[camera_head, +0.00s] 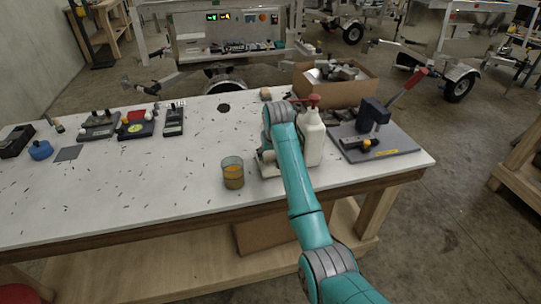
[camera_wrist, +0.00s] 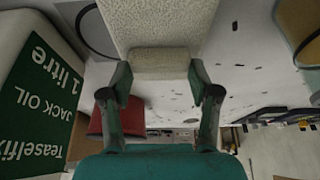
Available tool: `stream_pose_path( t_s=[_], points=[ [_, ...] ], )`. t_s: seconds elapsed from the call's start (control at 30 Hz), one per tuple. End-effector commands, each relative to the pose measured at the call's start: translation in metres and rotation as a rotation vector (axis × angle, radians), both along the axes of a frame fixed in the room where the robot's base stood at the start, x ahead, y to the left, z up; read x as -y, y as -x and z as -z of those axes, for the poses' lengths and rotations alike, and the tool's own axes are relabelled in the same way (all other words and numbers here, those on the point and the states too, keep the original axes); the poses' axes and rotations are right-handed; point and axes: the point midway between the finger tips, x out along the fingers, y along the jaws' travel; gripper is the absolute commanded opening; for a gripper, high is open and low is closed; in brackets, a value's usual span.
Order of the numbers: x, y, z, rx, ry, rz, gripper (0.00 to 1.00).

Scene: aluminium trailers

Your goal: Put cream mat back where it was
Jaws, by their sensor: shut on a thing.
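The cream mat (camera_wrist: 160,25) fills the top middle of the wrist view, with a pale textured surface. My gripper (camera_wrist: 160,80) has one finger on each side of a cream block-like part at its near end and is shut on it. In the head view, my gripper (camera_head: 266,150) is low over the bench beside the white bottle, partly hidden by my arm. A pale flat edge (camera_head: 262,171) shows below it there. I cannot tell whether the mat is touching the bench top.
A white jack-oil bottle (camera_head: 312,140) stands close right of my gripper; its green label (camera_wrist: 45,100) shows in the wrist view. A glass with amber contents (camera_head: 233,174) stands just left. A cardboard box (camera_head: 345,92) and grey plate (camera_head: 385,150) lie right. Bench centre-left is clear.

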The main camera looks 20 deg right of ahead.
Motion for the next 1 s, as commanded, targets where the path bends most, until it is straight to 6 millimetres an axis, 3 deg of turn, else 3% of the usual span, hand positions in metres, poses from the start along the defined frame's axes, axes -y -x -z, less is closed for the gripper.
stream_pose_path(
  t_s=[0.4,0.43,0.53,0.87,1.0],
  points=[
    [0.000,0.000,0.009,0.000,0.000,0.000,0.01],
    [0.000,0.000,0.009,0.000,0.000,0.000,0.64],
    [0.000,0.000,0.009,0.000,0.000,0.000,0.86],
    [0.000,0.000,0.008,0.000,0.000,0.000,0.86],
    [0.000,0.002,-0.002,0.003,0.000,0.000,0.86]
  ],
)
